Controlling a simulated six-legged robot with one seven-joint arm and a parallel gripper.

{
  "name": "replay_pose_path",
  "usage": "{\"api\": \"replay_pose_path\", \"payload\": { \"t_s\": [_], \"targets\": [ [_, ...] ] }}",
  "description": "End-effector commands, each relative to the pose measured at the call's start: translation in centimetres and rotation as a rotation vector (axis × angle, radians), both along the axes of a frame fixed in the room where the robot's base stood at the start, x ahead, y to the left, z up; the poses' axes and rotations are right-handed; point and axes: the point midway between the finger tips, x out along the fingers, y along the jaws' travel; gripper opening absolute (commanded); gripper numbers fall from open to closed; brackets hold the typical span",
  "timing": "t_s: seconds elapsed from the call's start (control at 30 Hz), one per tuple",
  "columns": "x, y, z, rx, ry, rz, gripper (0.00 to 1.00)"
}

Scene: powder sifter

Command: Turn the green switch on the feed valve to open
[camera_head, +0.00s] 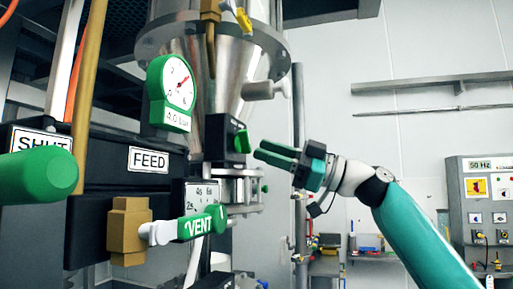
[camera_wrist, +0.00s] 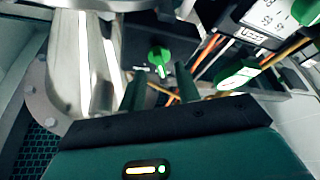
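A small green switch (camera_head: 242,141) sits on a black box below the steel cone in the head view. It also shows in the wrist view (camera_wrist: 159,57), ahead of my fingers. A black housing with a FEED label (camera_head: 148,160) stands left of it. My gripper (camera_head: 262,152) comes from the right with its fingers pointing at the small switch, a short gap away. In the wrist view my two fingers (camera_wrist: 160,90) stand apart with nothing between them. The switch's exact turn position is hard to read.
A large green handle (camera_head: 40,175) by a SHUT label is at the left. A green VENT lever (camera_head: 201,224) sticks out below the FEED housing. A green-rimmed gauge (camera_head: 178,82) is above. A grey control panel (camera_head: 482,215) stands at right.

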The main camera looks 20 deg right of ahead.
Motion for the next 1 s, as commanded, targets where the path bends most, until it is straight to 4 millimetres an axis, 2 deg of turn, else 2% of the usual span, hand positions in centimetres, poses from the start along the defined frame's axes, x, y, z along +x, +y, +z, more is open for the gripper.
{"api": "replay_pose_path", "payload": {
  "t_s": [0.07,0.2,0.53,0.57,0.7,1.0],
  "targets": [
    [0.4,1.3,0.5,0.000,-0.001,0.002,0.33],
    [1.0,2.3,0.9,0.001,0.000,0.001,0.33],
    [1.2,2.7,1.1,0.001,0.000,-0.001,0.33],
    [1.2,2.7,1.1,0.001,0.000,-0.001,0.29],
    [1.2,2.7,1.1,0.001,0.000,-0.001,0.01],
    [1.2,2.7,1.1,0.004,0.005,-0.002,0.00]
  ]
}}
